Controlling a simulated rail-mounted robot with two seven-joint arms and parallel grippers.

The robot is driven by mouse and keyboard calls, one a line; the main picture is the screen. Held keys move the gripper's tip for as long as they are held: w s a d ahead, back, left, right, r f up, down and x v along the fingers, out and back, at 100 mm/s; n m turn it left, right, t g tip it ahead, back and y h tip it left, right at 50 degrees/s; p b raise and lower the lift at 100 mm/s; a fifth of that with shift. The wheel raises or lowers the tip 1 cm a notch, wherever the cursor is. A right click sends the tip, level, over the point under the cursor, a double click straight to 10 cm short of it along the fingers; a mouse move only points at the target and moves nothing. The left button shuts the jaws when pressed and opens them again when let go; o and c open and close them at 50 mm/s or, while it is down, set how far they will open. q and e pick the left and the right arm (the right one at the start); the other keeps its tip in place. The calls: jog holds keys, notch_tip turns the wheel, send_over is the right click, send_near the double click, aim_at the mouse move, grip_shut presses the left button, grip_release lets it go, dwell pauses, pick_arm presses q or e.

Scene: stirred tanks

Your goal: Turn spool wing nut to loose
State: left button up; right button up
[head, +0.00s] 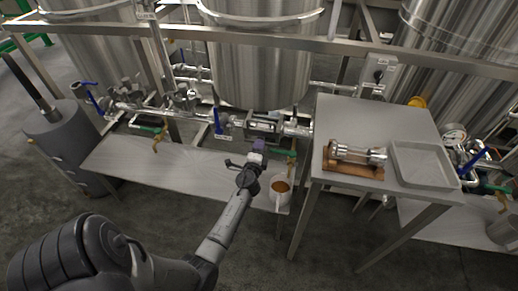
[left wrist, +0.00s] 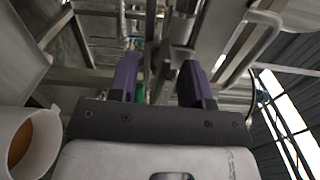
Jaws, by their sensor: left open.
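My left gripper (head: 258,150) reaches up from below toward the pipe run under the middle tank. In the left wrist view its two purple fingers (left wrist: 158,80) are apart with nothing held between them. A short spool section (head: 262,126) sits in that pipe run, just beyond the fingertips, to the right of a blue-handled valve (head: 223,124). The wing nut is too small to make out, and I cannot tell whether the fingers touch anything. My right gripper is not in view.
A white cup of brown liquid (head: 281,187) stands close right of the gripper, also at left in the wrist view (left wrist: 28,140). The low bench (head: 130,160) is clear at left.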

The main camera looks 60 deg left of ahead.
pick_arm(q)
jog(key=shift+w+a, duration=0.15)
jog(key=shift+w, duration=0.05)
grip_shut()
dwell(0.4)
